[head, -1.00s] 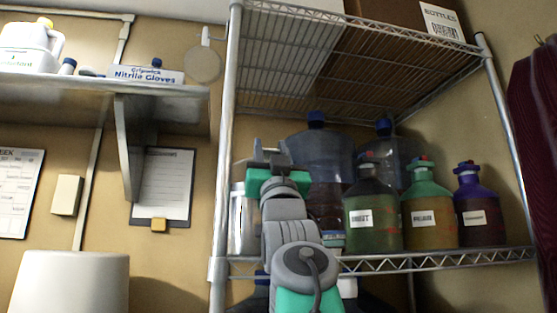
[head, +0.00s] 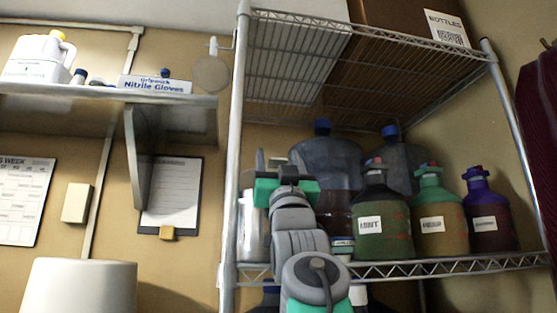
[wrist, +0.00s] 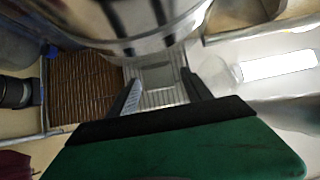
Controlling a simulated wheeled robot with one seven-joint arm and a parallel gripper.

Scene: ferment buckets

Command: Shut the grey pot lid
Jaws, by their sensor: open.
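A shiny silver-grey pot (head: 250,232) stands at the left end of the wire rack's lower shelf in the head view, partly hidden behind my arm. A large curved metal surface, apparently the same pot, fills the upper part of the wrist view (wrist: 135,25). I cannot make out its lid or how far it is open. My gripper (head: 283,165) is raised in front of the rack, close to the pot's upper right side. In the wrist view its two fingers (wrist: 160,92) are apart, with nothing between them.
Green (head: 384,225), teal-topped (head: 437,220) and purple (head: 489,215) jugs stand right of my arm. Large clear bottles (head: 325,160) with blue caps stand behind. A rack post (head: 235,150) is just left of the pot. The upper wire shelf (head: 380,50) hangs above.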

